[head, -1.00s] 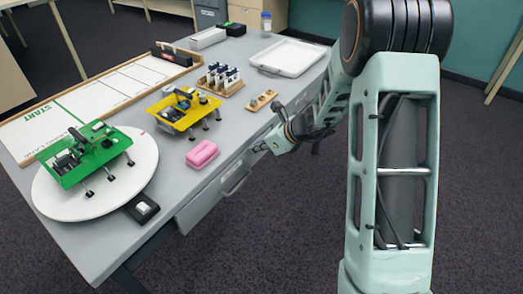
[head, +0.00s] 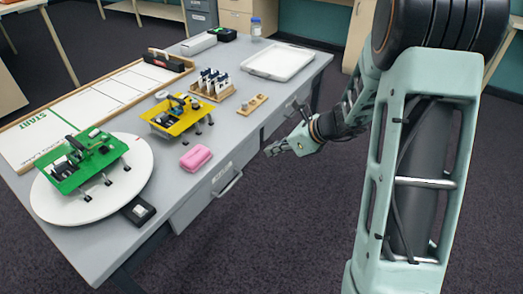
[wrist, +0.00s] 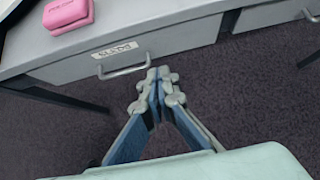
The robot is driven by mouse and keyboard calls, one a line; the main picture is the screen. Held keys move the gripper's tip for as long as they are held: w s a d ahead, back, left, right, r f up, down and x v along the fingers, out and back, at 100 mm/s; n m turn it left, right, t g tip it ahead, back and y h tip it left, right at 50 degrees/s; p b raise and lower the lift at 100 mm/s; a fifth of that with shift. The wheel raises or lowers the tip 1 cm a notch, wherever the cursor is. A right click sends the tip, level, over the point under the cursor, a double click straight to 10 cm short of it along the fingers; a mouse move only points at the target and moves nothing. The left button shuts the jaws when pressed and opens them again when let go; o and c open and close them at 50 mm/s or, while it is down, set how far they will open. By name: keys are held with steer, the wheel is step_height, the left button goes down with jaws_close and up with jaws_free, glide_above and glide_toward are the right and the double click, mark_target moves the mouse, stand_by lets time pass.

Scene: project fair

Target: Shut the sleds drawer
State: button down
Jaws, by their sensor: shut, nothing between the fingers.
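The sleds drawer (head: 205,190) is under the front edge of the grey table, with a bar handle (head: 228,183) and a white label. In the wrist view its grey front (wrist: 185,38) spans the upper part, with the label "SLEDS" (wrist: 115,50) and the handle (wrist: 124,67). No drawer interior shows; I cannot tell whether the front is fully flush. My gripper (head: 268,152) is shut and empty, in front of the drawer's right end and apart from it. In the wrist view its fingertips (wrist: 159,76) are just right of the handle.
A second drawer (wrist: 275,14) lies to the right. On the table (head: 190,160) are a pink case (head: 196,158), a yellow sled (head: 178,114), a green sled (head: 88,160) on a white disc, a dark box (head: 138,211) and a white tray (head: 278,63). Carpet in front is clear.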

steer(key=d+r, duration=0.1)
steer(key=r, duration=0.1)
steer(key=t+y+b, duration=0.3)
steer(key=y+b, duration=0.2)
steer(key=b, duration=0.1)
glide_toward(221, 169)
steer(key=b+x, duration=0.1)
steer(key=x, duration=0.1)
steer(key=b+x, duration=0.1)
steer(key=x, duration=0.2)
steer(key=shift+a+f+b, duration=0.25)
steer(key=shift+f+b, duration=0.1)
steer(key=shift+b, duration=0.05)
steer(key=shift+w+a+r, duration=0.1)
steer(key=shift+w+a, duration=0.25)
steer(key=shift+w, duration=0.05)
